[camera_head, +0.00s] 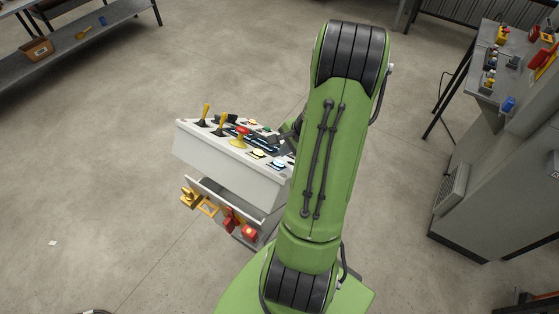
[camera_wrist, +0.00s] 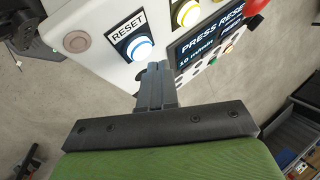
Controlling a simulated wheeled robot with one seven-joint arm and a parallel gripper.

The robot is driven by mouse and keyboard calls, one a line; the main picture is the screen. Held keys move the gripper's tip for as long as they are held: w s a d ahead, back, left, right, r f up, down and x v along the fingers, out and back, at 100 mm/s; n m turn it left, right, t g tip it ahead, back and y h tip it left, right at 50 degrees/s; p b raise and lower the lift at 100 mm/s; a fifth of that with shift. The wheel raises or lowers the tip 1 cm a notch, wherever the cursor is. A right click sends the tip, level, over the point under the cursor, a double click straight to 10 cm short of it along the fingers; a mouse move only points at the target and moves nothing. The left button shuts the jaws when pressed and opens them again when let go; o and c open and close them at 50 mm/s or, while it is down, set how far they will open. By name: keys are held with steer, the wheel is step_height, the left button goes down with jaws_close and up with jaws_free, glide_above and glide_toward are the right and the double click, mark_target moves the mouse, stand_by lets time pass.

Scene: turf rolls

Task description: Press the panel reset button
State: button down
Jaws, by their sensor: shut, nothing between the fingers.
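The control panel (camera_head: 222,165) is a white sloped console at the middle of the head view. Its reset button (camera_wrist: 139,49) is a round white button with a blue glowing ring, under a dark "RESET" label (camera_wrist: 129,24) in the wrist view. My gripper (camera_wrist: 158,66) is shut and empty, its grey fingertips just below and right of the reset button in the picture. I cannot tell how wide the gap to the panel is.
A lit yellow button (camera_wrist: 187,13) and a red knob (camera_wrist: 256,6) are near the reset button. Yellow-topped levers (camera_head: 205,112) stand on the panel's left. Padlocks and tags (camera_head: 190,196) hang below it.

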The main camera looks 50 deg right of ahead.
steer(key=shift+f, duration=0.1)
steer(key=shift+a+f+b, duration=0.2)
steer(key=shift+a+b, duration=0.05)
steer(key=shift+b, duration=0.15)
steer(key=shift+s+a+f+b, duration=0.1)
steer(key=shift+a+f+b, duration=0.2)
steer(key=shift+f+b, duration=0.1)
stand_by(0.5)
steer(key=shift+d+r+p, duration=0.55)
steer(key=shift+r+p, duration=0.1)
steer(key=shift+r, duration=0.05)
steer(key=d+r+p, duration=0.3)
steer(key=r, duration=0.1)
steer(key=shift+w+d+p, duration=0.1)
steer(key=shift+w+p, duration=0.15)
steer(key=shift+p, duration=0.1)
